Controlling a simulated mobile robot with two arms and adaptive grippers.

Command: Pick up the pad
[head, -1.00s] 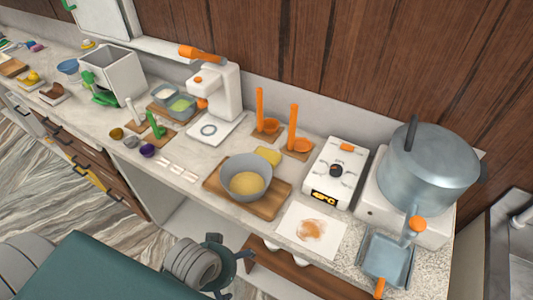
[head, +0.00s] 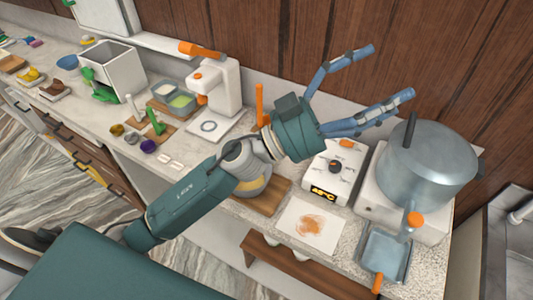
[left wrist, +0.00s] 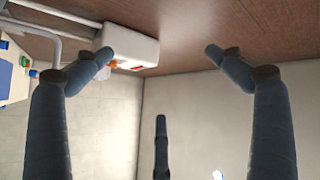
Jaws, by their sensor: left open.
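No pad shows clearly now. A small yellow block behind the grey bowl, seen in the earlier head view, is hidden behind my left arm. My left gripper (head: 385,78) is raised above the back of the counter, its blue fingers spread open and pointing right towards the wooden wall. In the left wrist view the open fingers (left wrist: 155,60) have nothing between them. The grey bowl (head: 256,188) is mostly covered by my arm and stands on a wooden board (head: 268,202). My right gripper is not in view.
A large steel pot (head: 432,168) stands right of a white device with a display (head: 332,175). A white sheet with an orange smear (head: 312,225) lies in front. A blue-grey pan (head: 385,252) is at the front right. A white machine (head: 222,90) stands left of my gripper.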

